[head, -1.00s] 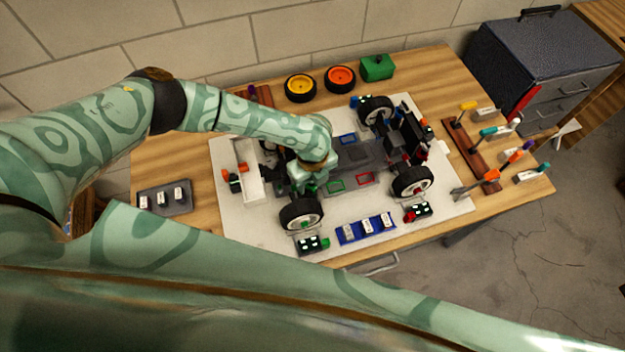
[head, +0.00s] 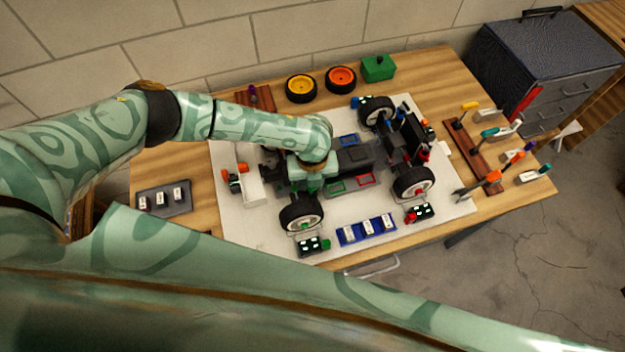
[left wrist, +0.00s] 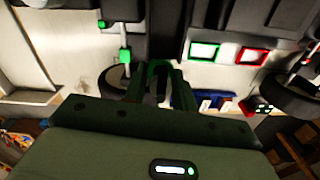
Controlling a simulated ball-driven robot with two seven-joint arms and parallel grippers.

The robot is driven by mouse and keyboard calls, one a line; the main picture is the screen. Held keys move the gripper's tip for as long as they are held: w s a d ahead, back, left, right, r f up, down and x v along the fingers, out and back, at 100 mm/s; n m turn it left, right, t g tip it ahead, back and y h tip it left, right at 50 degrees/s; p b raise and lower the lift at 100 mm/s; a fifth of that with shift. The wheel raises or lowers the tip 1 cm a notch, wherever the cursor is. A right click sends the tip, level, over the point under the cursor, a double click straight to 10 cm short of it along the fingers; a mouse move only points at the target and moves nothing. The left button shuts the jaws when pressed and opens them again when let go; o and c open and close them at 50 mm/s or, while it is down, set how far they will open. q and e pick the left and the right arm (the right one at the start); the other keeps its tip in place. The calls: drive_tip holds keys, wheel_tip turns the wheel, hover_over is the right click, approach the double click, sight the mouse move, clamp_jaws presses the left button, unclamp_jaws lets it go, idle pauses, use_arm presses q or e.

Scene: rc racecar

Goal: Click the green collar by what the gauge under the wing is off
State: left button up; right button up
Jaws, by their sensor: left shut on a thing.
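My left gripper (head: 312,182) reaches down over the near left part of the racecar (head: 355,155), just behind a black wheel (head: 302,215). The white wing (head: 250,186) is at the car's left end. I cannot make out a gauge under it. My right gripper is not in view.
A blue tray (head: 342,239) with white-labelled pieces and dark dotted boxes (head: 309,246) lie along the near side. A grey tray (head: 150,208) is at left. Yellow (head: 300,88) and orange (head: 341,79) wheels and a green box (head: 378,68) stand behind. A tool rack (head: 480,160) is at right.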

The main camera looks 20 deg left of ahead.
use_arm(q)
drive_tip(key=o, duration=1)
wheel_tip(320, 180, up, 16)
drive_tip(key=p, duration=0.4)
drive_tip(key=shift+r, duration=0.15)
